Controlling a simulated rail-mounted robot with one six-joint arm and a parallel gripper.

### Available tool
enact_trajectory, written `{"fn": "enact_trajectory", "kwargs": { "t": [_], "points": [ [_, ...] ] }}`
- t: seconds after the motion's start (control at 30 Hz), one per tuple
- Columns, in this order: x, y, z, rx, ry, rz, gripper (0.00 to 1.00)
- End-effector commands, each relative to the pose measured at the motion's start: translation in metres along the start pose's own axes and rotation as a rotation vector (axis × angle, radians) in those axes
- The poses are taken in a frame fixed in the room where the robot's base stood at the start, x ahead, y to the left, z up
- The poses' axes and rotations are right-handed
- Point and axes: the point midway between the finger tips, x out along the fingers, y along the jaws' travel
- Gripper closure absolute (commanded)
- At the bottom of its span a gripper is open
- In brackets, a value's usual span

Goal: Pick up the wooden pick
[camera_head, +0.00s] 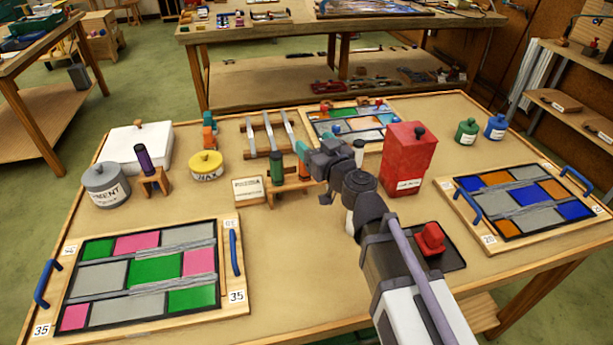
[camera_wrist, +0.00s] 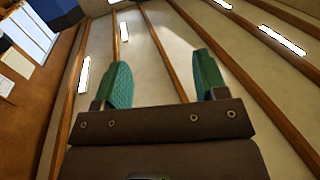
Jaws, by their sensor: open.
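My gripper (camera_head: 322,163) is above the middle of the table, close to a small wooden rack (camera_head: 290,190). It also shows in the wrist view (camera_wrist: 160,82), where its two green-padded fingers stand apart with nothing between them. Green upright handles (camera_head: 277,168) stand in the rack, just left of my gripper. A purple handle (camera_head: 144,158) stands in a separate wooden holder (camera_head: 154,183) at the left. I cannot tell which of these, if any, is the wooden pick; my gripper hides part of the rack.
A red canister (camera_head: 407,160) stands just right of my arm. Leaded panels lie at front left (camera_head: 140,268), right (camera_head: 520,200) and back (camera_head: 350,130). A grey pot (camera_head: 107,187), yellow tin (camera_head: 206,166) and white box (camera_head: 138,150) stand left. The front middle of the table is clear.

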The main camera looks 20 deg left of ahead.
Motion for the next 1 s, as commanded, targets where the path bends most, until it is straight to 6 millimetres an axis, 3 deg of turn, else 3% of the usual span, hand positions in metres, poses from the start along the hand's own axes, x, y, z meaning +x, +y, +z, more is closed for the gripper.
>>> {"fn": "enact_trajectory", "kwargs": {
  "t": [0.17, 0.47, 0.53, 0.77, 1.0],
  "points": [
    [-0.001, 0.001, 0.016, 0.000, -0.001, 0.000, 0.34],
    [-0.001, 0.001, 0.095, 0.000, -0.001, 0.000, 0.34],
    [0.018, 0.002, 0.079, 0.000, -0.001, 0.000, 0.34],
    [0.028, 0.002, 0.078, 0.000, -0.001, 0.000, 0.34],
    [0.070, 0.002, 0.078, 0.000, -0.001, -0.001, 0.34]
  ]
}}
